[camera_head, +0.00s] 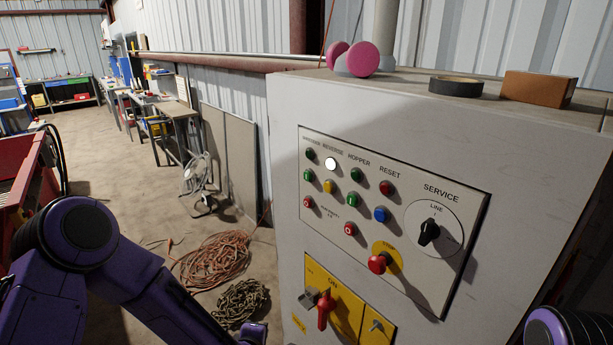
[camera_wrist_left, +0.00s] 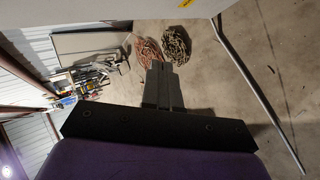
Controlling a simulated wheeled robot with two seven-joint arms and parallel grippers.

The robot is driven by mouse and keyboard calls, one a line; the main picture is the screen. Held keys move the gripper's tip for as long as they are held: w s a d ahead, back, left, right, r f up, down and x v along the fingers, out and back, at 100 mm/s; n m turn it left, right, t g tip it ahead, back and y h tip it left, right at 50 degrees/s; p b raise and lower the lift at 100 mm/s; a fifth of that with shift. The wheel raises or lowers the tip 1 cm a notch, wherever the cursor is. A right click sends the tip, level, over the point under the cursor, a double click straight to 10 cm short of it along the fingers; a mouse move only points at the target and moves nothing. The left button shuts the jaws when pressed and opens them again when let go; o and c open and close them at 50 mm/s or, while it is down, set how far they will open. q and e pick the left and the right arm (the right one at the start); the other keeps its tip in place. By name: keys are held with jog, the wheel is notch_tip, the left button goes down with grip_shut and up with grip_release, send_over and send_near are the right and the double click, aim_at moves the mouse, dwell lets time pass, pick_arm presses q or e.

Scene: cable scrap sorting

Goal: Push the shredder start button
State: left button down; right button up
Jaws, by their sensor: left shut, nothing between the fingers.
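The grey control cabinet (camera_head: 285,130) stands at the right with a button panel (camera_head: 455,268) on its front. The leftmost column, whose label looks like SHREDDER, has a dark green lamp (camera_head: 310,154), a green button (camera_head: 308,175) and a red button (camera_head: 308,203). The white lamp (camera_head: 331,163) under REVERSE looks lit. My left gripper (camera_wrist_left: 162,66) shows in the wrist view, fingers together and empty over the floor, apart from the panel. In the head view, my left arm runs along the bottom left; its fingers are out of sight. My right gripper is out of view.
Other panel parts include a yellow button (camera_head: 329,187), a blue button (camera_head: 381,214), a red stop knob (camera_head: 378,264) and a service switch (camera_head: 429,232). A yellow switch plate (camera_head: 347,309) sits below. Orange cable (camera_head: 213,260) and dark chain (camera_head: 240,302) lie on the floor.

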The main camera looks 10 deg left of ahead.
aim_at(308, 176)
pick_arm(q)
jog(key=w+r+n+t, duration=0.3)
jog(key=w+r+n, duration=0.2)
jog(key=r, duration=1)
jog(key=w+a+r+n+t, duration=0.1)
jog(key=w+r+n+t, duration=0.2)
jog(key=r, duration=1.2)
jog(key=w+n, duration=0.3)
jog(key=w, duration=0.2)
jog(key=shift+w+a+r+y+p, duration=0.15)
jog(key=shift+a+r+y+p, duration=0.15)
jog(key=shift+r+y+p, duration=0.1)
jog(key=w+d, duration=0.5)
jog(key=w, duration=0.2)
jog(key=shift+d+p, duration=0.25)
jog(key=shift+p, duration=0.1)
jog(key=shift+w+d, duration=0.3)
